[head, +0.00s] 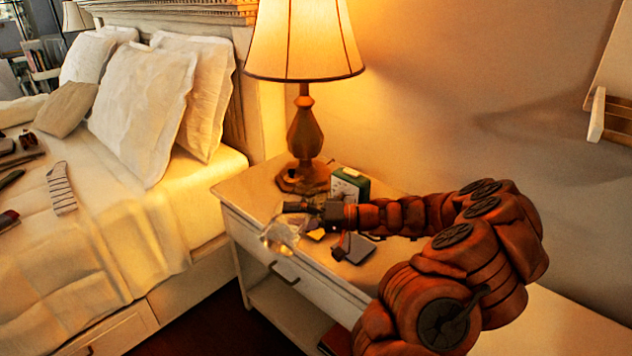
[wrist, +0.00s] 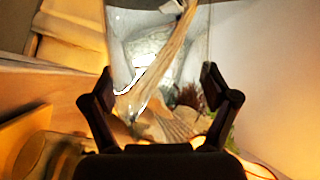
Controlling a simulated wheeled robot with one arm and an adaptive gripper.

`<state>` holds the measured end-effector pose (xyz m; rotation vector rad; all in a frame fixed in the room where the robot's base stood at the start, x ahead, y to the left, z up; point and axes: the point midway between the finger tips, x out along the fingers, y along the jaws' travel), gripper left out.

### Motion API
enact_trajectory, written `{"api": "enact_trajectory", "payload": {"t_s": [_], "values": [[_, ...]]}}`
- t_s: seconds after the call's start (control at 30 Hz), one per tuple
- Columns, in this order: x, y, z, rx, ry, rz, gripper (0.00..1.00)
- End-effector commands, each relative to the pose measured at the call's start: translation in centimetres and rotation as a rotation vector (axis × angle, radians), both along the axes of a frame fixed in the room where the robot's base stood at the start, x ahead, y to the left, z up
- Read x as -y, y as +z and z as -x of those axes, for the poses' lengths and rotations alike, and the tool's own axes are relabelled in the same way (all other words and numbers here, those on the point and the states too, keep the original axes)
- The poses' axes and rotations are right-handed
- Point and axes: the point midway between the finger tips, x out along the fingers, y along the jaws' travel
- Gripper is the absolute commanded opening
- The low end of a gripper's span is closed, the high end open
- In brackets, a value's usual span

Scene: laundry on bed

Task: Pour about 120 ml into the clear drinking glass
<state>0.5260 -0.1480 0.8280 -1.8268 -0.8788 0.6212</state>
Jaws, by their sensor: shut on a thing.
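My gripper (head: 308,208) is over the nightstand, shut on a clear glass vessel (head: 279,236) at the nightstand's front edge. In the wrist view the two dark fingers of my gripper (wrist: 158,88) stand either side of the clear vessel (wrist: 150,55), which fills the space between them. The vessel looks tilted. I cannot tell whether it is the drinking glass or a vessel to pour from, nor how much liquid is in it. No second clear glass shows distinctly; my gripper and arm hide part of the nightstand top.
A lit lamp (head: 305,135) stands at the back of the white nightstand (head: 245,190). A green box (head: 350,186) is beside the lamp. A dark flat thing (head: 354,249) and a small yellow piece (head: 316,234) lie near my gripper. The bed (head: 150,225) is at left.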

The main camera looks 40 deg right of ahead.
Motion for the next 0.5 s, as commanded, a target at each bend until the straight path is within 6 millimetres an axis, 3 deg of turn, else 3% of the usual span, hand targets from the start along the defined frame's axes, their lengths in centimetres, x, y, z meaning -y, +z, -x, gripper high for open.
{"api": "enact_trajectory", "payload": {"t_s": [0.03,0.1,0.5], "values": [[-0.02,1.02,0.01,-0.014,0.0,-0.025,0.16],[-0.09,1.25,0.07,-0.03,0.001,-0.054,0.16],[0.36,1.54,-0.19,-0.062,0.0,-0.118,0.16]]}}
